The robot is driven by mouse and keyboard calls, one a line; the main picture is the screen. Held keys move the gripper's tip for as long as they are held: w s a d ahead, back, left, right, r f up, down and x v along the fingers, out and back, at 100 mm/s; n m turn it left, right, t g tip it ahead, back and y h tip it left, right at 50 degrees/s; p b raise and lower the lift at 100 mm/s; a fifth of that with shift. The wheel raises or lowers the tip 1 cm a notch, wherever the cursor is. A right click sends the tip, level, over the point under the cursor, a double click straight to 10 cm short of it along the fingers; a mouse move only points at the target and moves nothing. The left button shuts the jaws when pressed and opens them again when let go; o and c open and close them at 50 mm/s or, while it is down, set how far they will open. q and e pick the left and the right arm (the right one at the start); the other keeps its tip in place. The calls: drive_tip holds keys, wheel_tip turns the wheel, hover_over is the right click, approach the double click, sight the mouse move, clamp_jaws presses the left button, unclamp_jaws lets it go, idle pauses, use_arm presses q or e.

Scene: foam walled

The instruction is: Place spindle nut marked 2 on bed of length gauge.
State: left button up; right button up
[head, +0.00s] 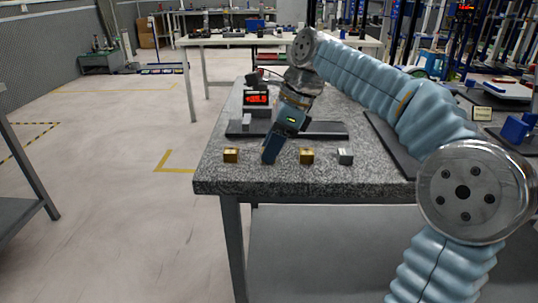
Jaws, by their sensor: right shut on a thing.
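My right gripper (268,157) reaches down to the granite table near its front edge, in the row of small blocks. It is shut on a spindle nut, which its fingers hide; I cannot read a mark on it. The length gauge has a red-lit display (257,98) and a long dark bed (326,130) behind the gripper. A grey block (246,121) stands at the bed's left end. My left gripper is not in view.
A brass nut (231,155) stands left of the gripper. Another brass nut (306,156) and a grey nut (345,156) stand to its right; their marks are too small to read. The granite table (285,182) is clear along its front edge.

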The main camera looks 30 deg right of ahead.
clamp_jaws()
drive_tip(key=shift+r, duration=0.2)
